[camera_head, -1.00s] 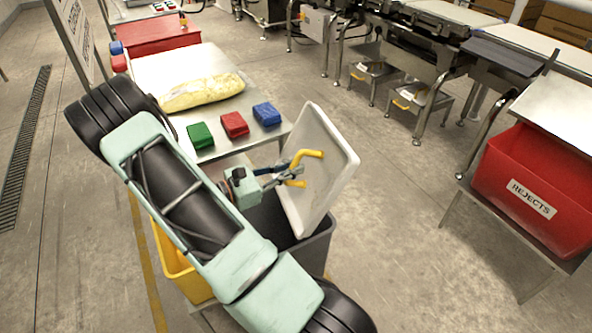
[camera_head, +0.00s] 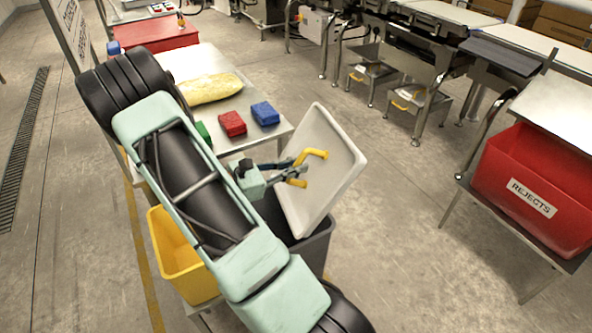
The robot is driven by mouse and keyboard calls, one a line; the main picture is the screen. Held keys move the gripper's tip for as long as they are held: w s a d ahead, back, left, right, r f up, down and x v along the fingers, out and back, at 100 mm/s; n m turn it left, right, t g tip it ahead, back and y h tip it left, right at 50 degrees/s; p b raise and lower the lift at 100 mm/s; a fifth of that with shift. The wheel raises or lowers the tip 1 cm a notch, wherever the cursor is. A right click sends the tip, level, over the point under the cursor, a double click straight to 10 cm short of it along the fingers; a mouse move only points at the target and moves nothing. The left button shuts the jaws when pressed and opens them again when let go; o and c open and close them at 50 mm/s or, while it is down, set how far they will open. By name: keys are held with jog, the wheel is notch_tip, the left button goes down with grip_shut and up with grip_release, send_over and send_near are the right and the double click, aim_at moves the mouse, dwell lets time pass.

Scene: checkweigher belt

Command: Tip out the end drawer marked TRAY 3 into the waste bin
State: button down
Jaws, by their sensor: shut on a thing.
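The end drawer, a white tray (camera_head: 335,172) with a yellow handle (camera_head: 316,154), is tipped steeply on its side, with its handle side facing left. My gripper (camera_head: 297,172) is shut on the yellow handle. The drawer's lower end is over or within the mouth of a dark grey bin (camera_head: 318,248), likely the waste bin; I cannot tell whether they touch. My arm hides the bin's left part. No TRAY 3 marking can be read.
A yellow bin (camera_head: 176,262) stands left of the grey bin. A steel table (camera_head: 205,62) behind holds a yellow bag (camera_head: 210,88), red (camera_head: 232,123) and blue (camera_head: 265,113) blocks. Two similar drawers (camera_head: 375,70) (camera_head: 408,100) sit under the belt. A red REJECTS bin (camera_head: 520,185) is right.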

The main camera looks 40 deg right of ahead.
aim_at(319, 164)
jog(key=shift+s+d+r+y+b, duration=0.15)
jog(key=shift+s+d+y+b, duration=0.15)
jog(key=shift+d+y+b, duration=0.35)
jog(key=shift+s+d+m+t+y+p, duration=0.15)
jog(key=shift+s+d+t+y+p, duration=0.1)
jog(key=shift+d+y+p, duration=0.25)
jog(key=shift+s+d+m+t+y+p, duration=0.15)
jog(key=shift+s+d+y+p, duration=0.1)
jog(key=shift+d+p, duration=0.25)
jog(key=d+y+p, duration=0.1)
jog(key=f+y+p, duration=0.1)
jog(key=s+d+t+y+p, duration=0.1)
jog(key=shift+d+f, duration=0.25)
jog(key=shift+d, duration=0.1)
jog(key=shift+s+d+f+m+t+y+p, duration=0.3)
jog(key=shift+d+f+y+p, duration=0.2)
jog(key=shift+y+p, duration=0.35)
jog(key=y+p, duration=0.1)
jog(key=d+f+y+p, duration=0.1)
jog(key=p, duration=0.1)
jog(key=shift+s+f+t, duration=0.25)
jog(key=shift+t, duration=0.15)
jog(key=shift+d+f+t+y+p, duration=0.35)
jog(key=shift+f+y+p, duration=0.35)
jog(key=shift+p, duration=0.5)
jog(key=shift+s+f, duration=0.1)
